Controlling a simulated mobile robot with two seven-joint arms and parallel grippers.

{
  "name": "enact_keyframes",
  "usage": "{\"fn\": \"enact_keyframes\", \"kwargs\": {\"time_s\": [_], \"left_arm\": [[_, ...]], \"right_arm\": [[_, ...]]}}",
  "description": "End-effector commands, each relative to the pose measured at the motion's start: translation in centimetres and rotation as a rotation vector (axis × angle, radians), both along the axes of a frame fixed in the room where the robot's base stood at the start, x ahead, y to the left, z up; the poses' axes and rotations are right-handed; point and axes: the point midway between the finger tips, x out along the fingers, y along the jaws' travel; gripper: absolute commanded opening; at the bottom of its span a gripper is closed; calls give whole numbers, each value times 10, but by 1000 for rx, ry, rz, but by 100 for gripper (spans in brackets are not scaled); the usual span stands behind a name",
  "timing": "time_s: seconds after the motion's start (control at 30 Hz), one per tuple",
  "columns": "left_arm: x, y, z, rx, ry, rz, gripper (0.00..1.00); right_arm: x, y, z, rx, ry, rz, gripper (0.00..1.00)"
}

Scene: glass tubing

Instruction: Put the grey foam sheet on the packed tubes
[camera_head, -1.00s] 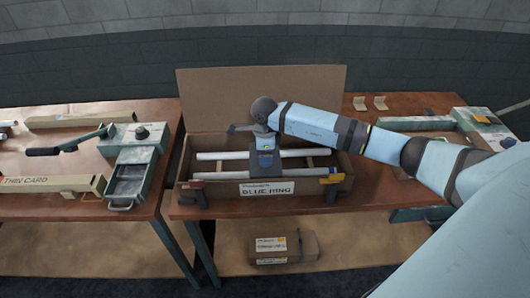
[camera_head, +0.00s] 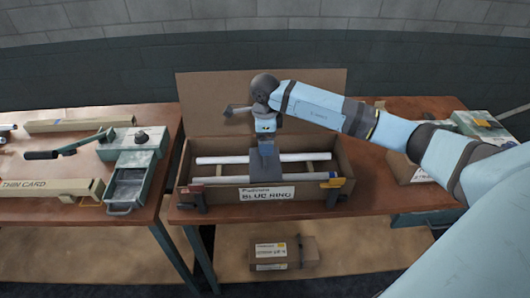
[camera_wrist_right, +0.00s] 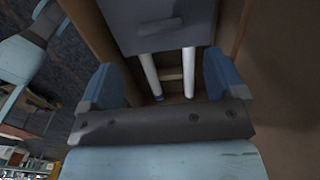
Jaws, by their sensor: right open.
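The grey foam sheet (camera_head: 264,163) lies across the two white tubes in the open box, near its middle; it also shows in the right wrist view (camera_wrist_right: 165,22). The back tube (camera_head: 222,159) and front tube (camera_head: 225,181) run lengthwise in the box (camera_head: 345,165). Their ends stick out on both sides of the sheet. My right gripper (camera_head: 265,138) is above the sheet. In the right wrist view its fingers (camera_wrist_right: 163,85) are spread with nothing between them. My left gripper is not in view.
The box's raised lid (camera_head: 210,100) stands behind it. The left table holds a green device with a drawer (camera_head: 130,185) and a long carton marked THIN CARD (camera_head: 50,188). A smaller carton (camera_head: 270,252) sits on the shelf below.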

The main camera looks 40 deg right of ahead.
Motion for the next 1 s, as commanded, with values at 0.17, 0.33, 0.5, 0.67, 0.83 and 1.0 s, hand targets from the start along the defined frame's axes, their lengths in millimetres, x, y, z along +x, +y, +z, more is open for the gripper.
{"fn": "enact_keyframes", "kwargs": {"time_s": [0.17,0.33,0.5,0.67,0.83,1.0], "left_arm": [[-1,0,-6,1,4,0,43],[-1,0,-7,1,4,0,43],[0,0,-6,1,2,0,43],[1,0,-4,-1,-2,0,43],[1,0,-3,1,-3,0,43],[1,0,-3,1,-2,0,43]], "right_arm": [[0,0,28,-1,-1,1,88],[-3,7,35,28,5,4,88],[-31,86,-4,357,54,10,88],[-82,197,-21,934,174,-150,88],[-114,257,-3,1476,352,-536,88],[-121,252,-8,1902,591,-1202,88]]}}
